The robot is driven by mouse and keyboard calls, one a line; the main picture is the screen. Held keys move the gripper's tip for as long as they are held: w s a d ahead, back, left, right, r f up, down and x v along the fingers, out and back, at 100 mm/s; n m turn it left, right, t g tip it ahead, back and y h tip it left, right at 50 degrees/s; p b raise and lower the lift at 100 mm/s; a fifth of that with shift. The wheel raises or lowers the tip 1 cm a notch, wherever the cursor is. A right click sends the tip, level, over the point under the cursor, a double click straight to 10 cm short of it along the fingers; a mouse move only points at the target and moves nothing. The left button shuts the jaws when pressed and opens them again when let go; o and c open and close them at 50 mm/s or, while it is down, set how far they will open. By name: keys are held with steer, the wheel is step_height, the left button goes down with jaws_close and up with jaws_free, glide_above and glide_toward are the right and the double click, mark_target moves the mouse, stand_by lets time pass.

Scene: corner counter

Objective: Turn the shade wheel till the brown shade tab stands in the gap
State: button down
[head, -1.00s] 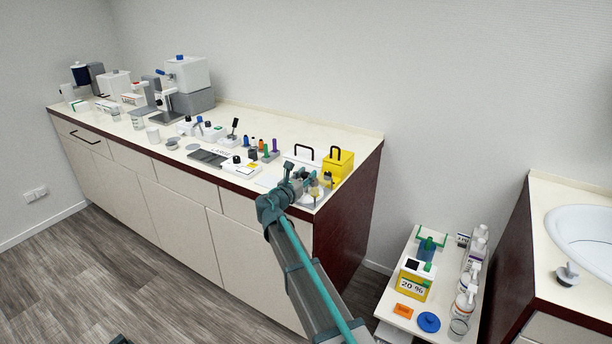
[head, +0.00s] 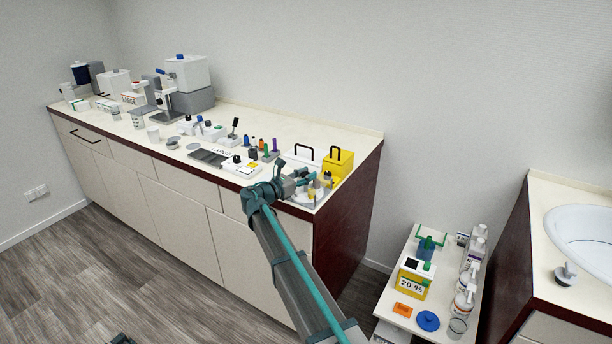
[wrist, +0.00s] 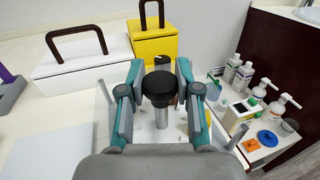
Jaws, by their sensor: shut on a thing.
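My gripper (head: 303,183) is at the right end of the counter, low over the pale shade wheel (head: 308,199), which it partly covers. In the wrist view my gripper (wrist: 160,76) has its fingers on either side of a black round knob (wrist: 159,86) on an upright metal post, and it is shut on that knob. Small yellowish tabs (head: 313,190) stand at the wheel beside my gripper. A yellow piece (wrist: 208,118) shows just right of the fingers in the wrist view. I cannot tell which tab is brown or where the gap is.
A white box with a dark handle (wrist: 82,62) and a yellow box with a handle (wrist: 153,45) stand just behind the wheel. Coloured pegs (head: 264,147) stand to the left. A lower side table (head: 395,318) with bottles is to the right, beyond the counter's edge.

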stand_by(0.3)
steer(key=c, duration=0.8)
jaws_free()
steer(key=v, duration=1.2)
steer(key=shift+r, duration=0.1)
